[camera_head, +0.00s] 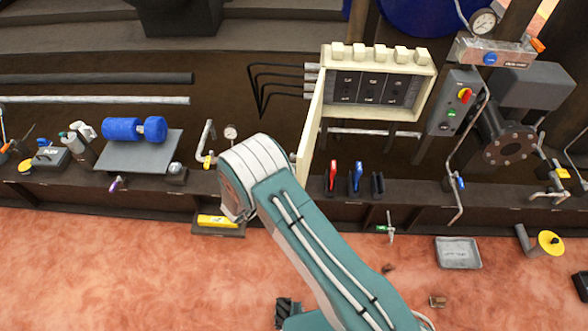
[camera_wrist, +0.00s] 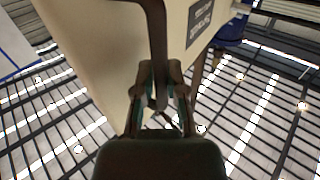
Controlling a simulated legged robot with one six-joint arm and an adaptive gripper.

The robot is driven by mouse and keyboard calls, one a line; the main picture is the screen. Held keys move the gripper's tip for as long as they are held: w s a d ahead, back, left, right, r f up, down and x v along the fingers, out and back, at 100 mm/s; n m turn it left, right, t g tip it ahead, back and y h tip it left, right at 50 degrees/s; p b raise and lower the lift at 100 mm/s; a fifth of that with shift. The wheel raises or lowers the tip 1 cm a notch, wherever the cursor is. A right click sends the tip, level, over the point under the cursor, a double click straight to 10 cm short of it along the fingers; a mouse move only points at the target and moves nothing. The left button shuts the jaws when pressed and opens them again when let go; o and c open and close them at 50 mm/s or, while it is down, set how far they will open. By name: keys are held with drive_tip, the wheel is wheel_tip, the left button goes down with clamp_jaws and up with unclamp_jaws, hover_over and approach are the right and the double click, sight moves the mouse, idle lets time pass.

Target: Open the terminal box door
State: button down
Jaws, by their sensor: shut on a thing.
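The cream terminal box (camera_head: 427,76) stands at the back, right of centre in the head view. Its door (camera_head: 311,128) stands swung out from the left side, seen nearly edge-on, and the dark inner panel (camera_head: 372,88) shows. In the wrist view the door (camera_wrist: 100,50) is a large cream panel with a dark label (camera_wrist: 200,24). My gripper (camera_wrist: 159,72) is shut on the door's dark bar handle (camera_wrist: 157,28), which runs between its fingers. In the head view my arm hides the gripper and the handle.
A bench edge carries a gauge (camera_head: 231,132), red (camera_head: 332,175) and blue (camera_head: 357,176) handled tools, and a blue roller on a grey plate (camera_head: 130,153). A switch box (camera_head: 452,103) and flanged pipe (camera_head: 508,146) stand right.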

drive_tip(key=shift+a, duration=0.2)
idle(0.3)
drive_tip(key=c, duration=0.7)
unclamp_jaws()
drive_tip(key=shift+w+a, duration=0.1)
drive_tip(key=v, duration=1.2)
drive_tip(key=shift+a+f, duration=0.1)
